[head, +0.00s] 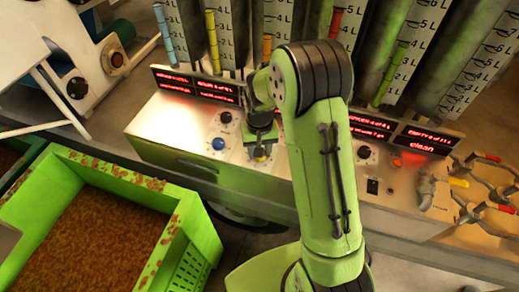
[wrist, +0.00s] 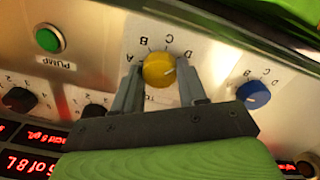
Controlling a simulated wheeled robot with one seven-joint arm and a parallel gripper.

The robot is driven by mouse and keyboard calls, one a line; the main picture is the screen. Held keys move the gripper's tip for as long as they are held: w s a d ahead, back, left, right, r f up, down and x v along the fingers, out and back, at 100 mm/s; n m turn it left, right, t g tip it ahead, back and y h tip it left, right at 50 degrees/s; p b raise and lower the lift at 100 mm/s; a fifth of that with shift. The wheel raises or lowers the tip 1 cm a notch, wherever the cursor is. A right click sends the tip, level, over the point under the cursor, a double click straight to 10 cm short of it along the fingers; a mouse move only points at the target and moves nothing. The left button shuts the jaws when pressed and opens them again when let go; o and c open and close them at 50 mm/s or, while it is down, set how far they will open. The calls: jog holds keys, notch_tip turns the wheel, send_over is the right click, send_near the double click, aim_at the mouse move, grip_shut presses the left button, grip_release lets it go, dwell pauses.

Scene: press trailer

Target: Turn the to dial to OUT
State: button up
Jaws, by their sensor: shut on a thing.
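A round yellow dial (wrist: 158,70) sits on the metal panel, on a pale plate with the letters A, B, C and D around it. A pale mark shows toward the right of its face in the wrist view. A label below it is mostly hidden, and I cannot read OUT. My gripper (wrist: 159,75) has one finger on each side of the yellow dial and is shut on it. In the head view, my gripper (head: 262,135) reaches down to the panel front, with the yellow dial (head: 260,154) just showing below it.
A blue dial (wrist: 253,95) with similar letters is beside the yellow one. A green PUMP button (wrist: 48,38) and black knobs (wrist: 19,99) share the panel. Red displays (head: 196,84) and tall graduated tubes stand behind. A green crate (head: 187,208) stands at front left.

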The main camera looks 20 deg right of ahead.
jog(key=m, duration=0.5)
jog(key=shift+w+m, duration=0.1)
jog(key=shift+m, duration=0.2)
jog(key=shift+m+b, duration=0.3)
jog(key=shift+m, duration=1.8)
jog(key=o, duration=1.1)
jog(key=shift+c, duration=0.2)
jog(key=shift+r, duration=0.1)
notch_tip(320, 180, up, 16)
jog(key=p, duration=0.3)
